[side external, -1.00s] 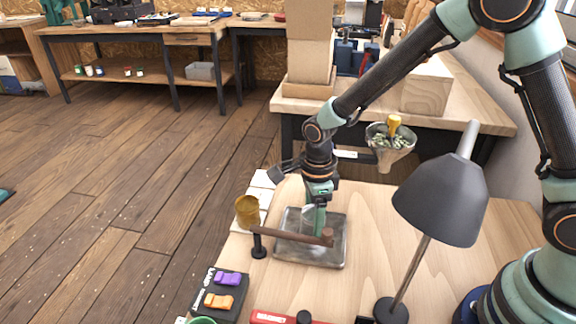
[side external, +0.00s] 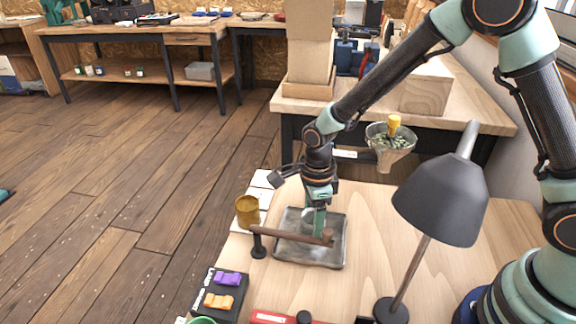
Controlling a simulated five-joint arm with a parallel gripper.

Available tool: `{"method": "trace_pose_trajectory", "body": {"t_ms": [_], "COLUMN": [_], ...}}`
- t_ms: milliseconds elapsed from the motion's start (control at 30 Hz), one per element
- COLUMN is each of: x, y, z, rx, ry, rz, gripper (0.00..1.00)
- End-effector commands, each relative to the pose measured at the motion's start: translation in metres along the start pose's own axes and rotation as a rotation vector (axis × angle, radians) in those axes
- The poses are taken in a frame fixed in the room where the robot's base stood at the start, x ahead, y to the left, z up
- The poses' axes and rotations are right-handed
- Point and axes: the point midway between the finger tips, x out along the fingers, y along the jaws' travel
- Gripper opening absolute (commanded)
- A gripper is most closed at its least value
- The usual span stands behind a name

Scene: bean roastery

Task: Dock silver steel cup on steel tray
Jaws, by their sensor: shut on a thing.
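The steel tray (side external: 336,255) lies flat on the light wooden bench, a shallow grey square with a raised rim. My gripper (side external: 316,222) points down over the tray, its green finger reaching low. It is shut on the silver steel cup (side external: 307,213), of which only a small pale grey part shows beside the finger. The rest of the cup is hidden by the gripper and by a brown bar in front. I cannot tell whether the cup's base touches the tray.
A brown bar (side external: 290,235) on a black post crosses just in front of my gripper. A mustard-coloured cup (side external: 247,211) stands left of the tray. A black desk lamp (side external: 440,200) and a funnel with green beans (side external: 390,145) are at right. A black box with purple and orange pieces (side external: 211,283) is front left.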

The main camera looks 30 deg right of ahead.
Motion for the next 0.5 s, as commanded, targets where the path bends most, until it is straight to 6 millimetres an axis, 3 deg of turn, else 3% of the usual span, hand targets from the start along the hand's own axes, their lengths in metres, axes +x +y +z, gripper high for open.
{"method": "trace_pose_trajectory", "body": {"t_ms": [100, 133, 167, 500], "x": [0.0024, 0.0023, 0.0022, 0.0002], "y": [0.0, -0.0001, -0.0001, -0.0002], "z": [0.0, 0.0001, 0.0001, 0.0002], "rx": [0.0, 0.0, 0.0, 0.0], "ry": [0.0, 0.0, 0.0, -0.001], "rz": [0.0, 0.0, 0.0, -0.001], "gripper": [0.06, 0.73, 0.78, 0.78]}}
